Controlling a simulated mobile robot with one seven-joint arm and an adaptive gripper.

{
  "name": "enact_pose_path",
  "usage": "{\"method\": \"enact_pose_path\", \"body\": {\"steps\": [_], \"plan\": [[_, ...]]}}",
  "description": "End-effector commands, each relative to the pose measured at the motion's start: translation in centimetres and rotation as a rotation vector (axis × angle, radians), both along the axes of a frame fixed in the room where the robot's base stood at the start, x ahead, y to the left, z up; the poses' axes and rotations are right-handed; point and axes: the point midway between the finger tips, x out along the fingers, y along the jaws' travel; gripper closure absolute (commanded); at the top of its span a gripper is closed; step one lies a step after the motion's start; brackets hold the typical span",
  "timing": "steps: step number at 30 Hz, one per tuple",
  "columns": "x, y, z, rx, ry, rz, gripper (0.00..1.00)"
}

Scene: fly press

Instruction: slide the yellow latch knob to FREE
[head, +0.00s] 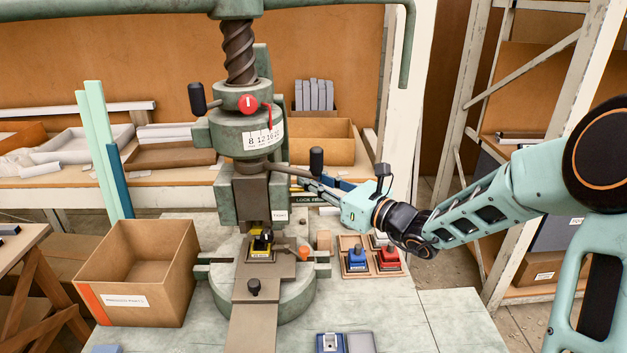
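My gripper (312,185) reaches in from the right, beside the press column, with its fingers pointing left. The fingers are small and partly lost against the press lever and bench, so I cannot tell if they are open or shut. The green fly press (240,135) stands at the centre. A yellow and black piece (261,243) sits under its ram.
An orange knob (304,252) is beside the press bed. A wooden tray (372,270) with blue and red pieces lies right of the press. A cardboard box (140,270) stands at left. A lever with a black grip (316,160) rises close above my gripper.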

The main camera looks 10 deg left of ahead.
Motion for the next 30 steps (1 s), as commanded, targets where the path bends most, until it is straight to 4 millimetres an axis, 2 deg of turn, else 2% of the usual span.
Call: {"method": "enact_pose_path", "body": {"steps": [6,12,19,20,24,30], "plan": [[0.1,-0.2,0.0,0.000,0.000,-0.001,1.00],[0.6,-2.3,0.1,0.000,0.000,-0.002,1.00],[0.7,-2.5,-0.1,-0.001,0.001,-0.004,1.00],[0.7,-2.5,-0.1,-0.001,0.001,-0.004,0.80],[0.7,-2.5,-0.1,-0.001,0.001,-0.004,0.64],[0.6,-2.4,0.0,-0.001,0.001,-0.001,0.63]]}}
